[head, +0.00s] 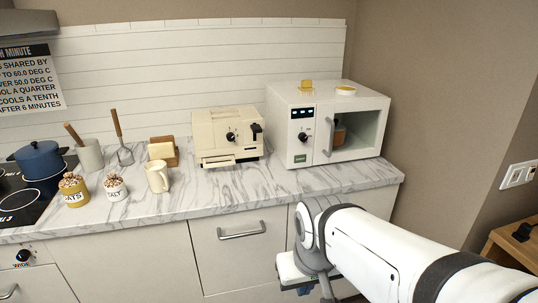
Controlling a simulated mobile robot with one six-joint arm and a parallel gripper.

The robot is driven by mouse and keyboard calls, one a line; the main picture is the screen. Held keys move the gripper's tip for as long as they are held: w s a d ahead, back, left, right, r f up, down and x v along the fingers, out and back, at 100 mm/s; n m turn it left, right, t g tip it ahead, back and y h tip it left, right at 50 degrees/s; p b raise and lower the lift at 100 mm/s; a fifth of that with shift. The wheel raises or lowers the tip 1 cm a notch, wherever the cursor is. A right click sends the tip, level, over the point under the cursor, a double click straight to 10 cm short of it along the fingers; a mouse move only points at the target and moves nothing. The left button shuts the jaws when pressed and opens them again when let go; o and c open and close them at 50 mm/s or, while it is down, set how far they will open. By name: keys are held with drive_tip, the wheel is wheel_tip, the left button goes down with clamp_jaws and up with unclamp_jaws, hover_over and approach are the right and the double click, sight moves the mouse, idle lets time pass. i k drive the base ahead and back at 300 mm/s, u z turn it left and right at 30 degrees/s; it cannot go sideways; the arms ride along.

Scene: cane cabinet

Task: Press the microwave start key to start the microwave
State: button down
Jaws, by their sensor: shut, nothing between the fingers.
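The white microwave (293,95) stands at the right end of the marble counter, with its door closed. Its control panel is left of the door handle (328,137). The panel has a dark lit display (302,113), a round black knob (303,136) and a green key (300,159) at the bottom. The lettering on the green key is too small to read. Through the door glass a dark container with an orange-brown part (340,134) shows inside. My arm reaches in from the lower right, in front of and below the counter. My gripper's fingers do not show.
A cream toaster-like appliance (222,131) with a knob stands left of the microwave. A yellow block (306,86) and a small round dish (345,91) sit on the microwave. The marble counter (300,181) is bare before it. A drawer handle (242,232) sticks out below.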

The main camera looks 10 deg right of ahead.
sight(298, 158)
drive_tip(key=z, duration=0.35)
drive_tip(key=i, duration=1.1)
drive_tip(key=u, duration=0.35)
